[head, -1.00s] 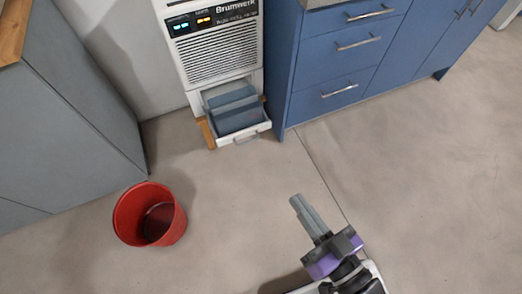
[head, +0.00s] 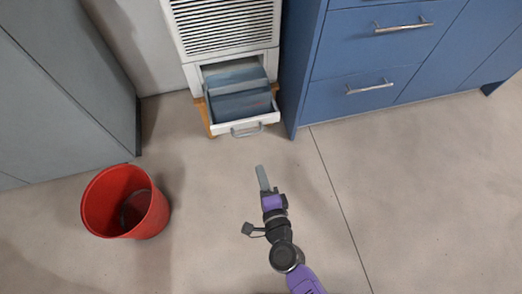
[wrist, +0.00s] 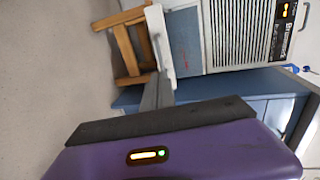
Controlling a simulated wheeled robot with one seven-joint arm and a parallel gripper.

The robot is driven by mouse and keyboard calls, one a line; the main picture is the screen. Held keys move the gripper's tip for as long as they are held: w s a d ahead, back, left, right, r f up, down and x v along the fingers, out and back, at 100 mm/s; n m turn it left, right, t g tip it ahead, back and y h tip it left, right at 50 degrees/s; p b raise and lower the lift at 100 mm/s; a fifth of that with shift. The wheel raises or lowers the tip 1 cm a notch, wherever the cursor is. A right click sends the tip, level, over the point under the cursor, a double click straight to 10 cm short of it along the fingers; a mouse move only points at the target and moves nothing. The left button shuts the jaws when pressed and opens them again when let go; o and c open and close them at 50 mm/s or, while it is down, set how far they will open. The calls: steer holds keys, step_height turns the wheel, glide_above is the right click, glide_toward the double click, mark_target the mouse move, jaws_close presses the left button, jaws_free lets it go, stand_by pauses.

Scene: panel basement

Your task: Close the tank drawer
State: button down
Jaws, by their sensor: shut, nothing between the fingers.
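The tank drawer (head: 246,128) is pulled out at the bottom of the white dehumidifier (head: 225,28). It has a white front with a grey handle, and a blue-grey tank (head: 238,97) sits in it. In the wrist view the drawer's white front (wrist: 160,47) stands out from the unit, turned sideways, with the tank (wrist: 183,42) beside it. My gripper (head: 262,178) is shut and empty, in front of and below the drawer front in the head view, apart from it. In the wrist view its fingers (wrist: 157,92) appear close to the drawer front; I cannot tell the exact gap.
A red bucket (head: 125,203) stands on the floor to the left. Blue cabinets (head: 385,55) stand right beside the unit, and a grey cabinet (head: 60,90) is at the left. A wooden stand (wrist: 130,45) is under the unit. The floor in front is clear.

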steer(key=b+x, duration=0.4)
steer(key=x, duration=0.9)
steer(key=shift+w, duration=0.25)
steer(key=shift+f, duration=0.1)
